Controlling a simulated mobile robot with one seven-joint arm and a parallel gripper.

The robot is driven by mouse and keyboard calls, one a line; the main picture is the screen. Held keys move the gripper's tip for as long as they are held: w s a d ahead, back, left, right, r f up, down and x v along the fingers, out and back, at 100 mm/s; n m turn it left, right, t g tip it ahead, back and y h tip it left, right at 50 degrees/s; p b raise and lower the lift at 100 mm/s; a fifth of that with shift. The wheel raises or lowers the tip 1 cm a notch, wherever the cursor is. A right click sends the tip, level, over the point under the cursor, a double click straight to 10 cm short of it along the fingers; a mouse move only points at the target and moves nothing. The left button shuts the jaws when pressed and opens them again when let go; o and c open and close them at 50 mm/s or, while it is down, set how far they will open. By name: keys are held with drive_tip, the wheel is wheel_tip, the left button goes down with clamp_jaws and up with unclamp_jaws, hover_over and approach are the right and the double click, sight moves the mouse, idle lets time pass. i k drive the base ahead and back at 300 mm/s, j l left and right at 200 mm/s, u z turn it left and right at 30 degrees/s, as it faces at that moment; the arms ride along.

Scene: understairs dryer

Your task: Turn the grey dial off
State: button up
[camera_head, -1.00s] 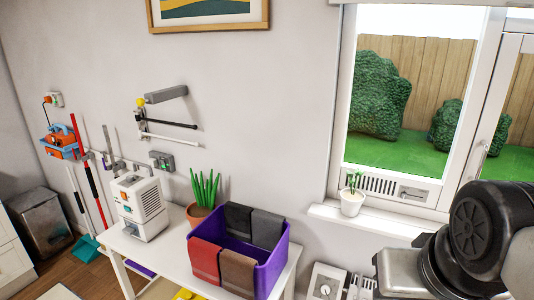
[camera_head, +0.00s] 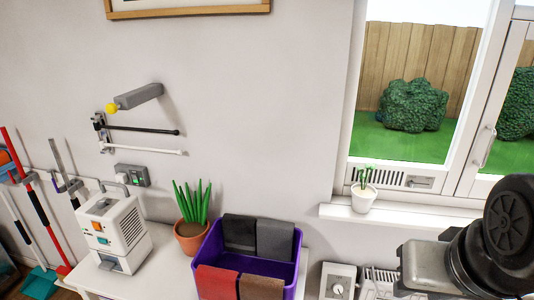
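A pale dial (camera_head: 338,289) sits on the front of a small light box (camera_head: 337,276) low on the wall, at the bottom edge of the camera_head view. The dial is small, and I cannot tell which setting it points to. The lower end of the box is cut off by the picture's edge. My arm's black and grey links fill the lower right, to the right of the dial. My gripper's fingers do not show in the view.
A white radiator (camera_head: 378,280) stands right of the light box. A purple bin (camera_head: 295,268) with cloths, a potted plant (camera_head: 190,236) and a white appliance (camera_head: 113,234) stand on a white table. A small plant pot (camera_head: 363,199) stands on the windowsill (camera_head: 400,221).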

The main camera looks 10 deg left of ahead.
sight(102, 204)
drive_tip(key=j+z, duration=0.15)
drive_tip(key=j, duration=0.4)
drive_tip(key=k+j+z, duration=0.2)
drive_tip(key=j, duration=1.2)
drive_tip(key=k+j, duration=0.15)
drive_tip(key=j, duration=0.65)
drive_tip(key=j+z, duration=0.1)
drive_tip(key=j, duration=0.7)
drive_tip(key=k+j, duration=0.15)
drive_tip(key=j, duration=0.6)
